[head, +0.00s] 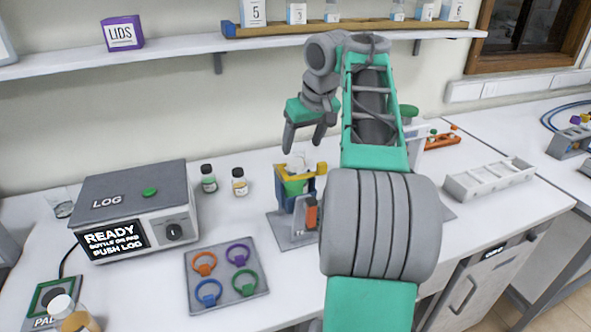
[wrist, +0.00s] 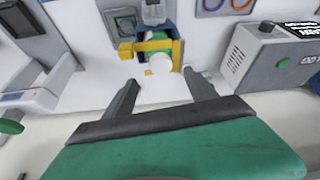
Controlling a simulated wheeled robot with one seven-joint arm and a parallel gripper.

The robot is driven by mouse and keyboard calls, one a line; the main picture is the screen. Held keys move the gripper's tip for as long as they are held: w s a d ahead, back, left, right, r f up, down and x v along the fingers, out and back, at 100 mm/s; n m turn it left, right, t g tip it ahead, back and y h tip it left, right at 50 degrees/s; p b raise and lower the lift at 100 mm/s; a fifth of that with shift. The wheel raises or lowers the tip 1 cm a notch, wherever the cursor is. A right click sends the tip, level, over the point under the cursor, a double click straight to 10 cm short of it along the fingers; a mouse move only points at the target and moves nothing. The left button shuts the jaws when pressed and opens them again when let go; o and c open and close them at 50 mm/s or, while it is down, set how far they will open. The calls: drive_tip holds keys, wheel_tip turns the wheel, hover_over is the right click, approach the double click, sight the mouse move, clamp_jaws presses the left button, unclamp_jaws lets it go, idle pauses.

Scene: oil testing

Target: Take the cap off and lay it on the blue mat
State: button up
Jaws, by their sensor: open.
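A bottle with a green band (head: 295,187) stands in a yellow and blue clamp (head: 318,170) on a grey base. Its white cap (head: 296,163) is on top, and the cap also shows in the wrist view (wrist: 160,64). My gripper (head: 303,147) hangs just above the cap, fingers pointing down. In the wrist view my gripper (wrist: 161,77) has its two fingers spread, with nothing between them, and the cap lies just beyond the tips. I cannot make out a blue mat in either view.
The log box (head: 135,210) stands left, with two small bottles (head: 239,182) beside it. A grey tray (head: 262,290) with coloured rings lies in front. A green-edged pad (head: 48,300) is at lower left. A white rack (head: 490,180) stands right. My arm hides part of the bench.

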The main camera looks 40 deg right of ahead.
sight(295, 161)
drive_tip(key=b+x, duration=0.3)
drive_tip(key=x, duration=0.4)
drive_tip(key=shift+w+f, duration=0.15)
drive_tip(key=shift+w, duration=0.1)
drive_tip(key=c, duration=1.4)
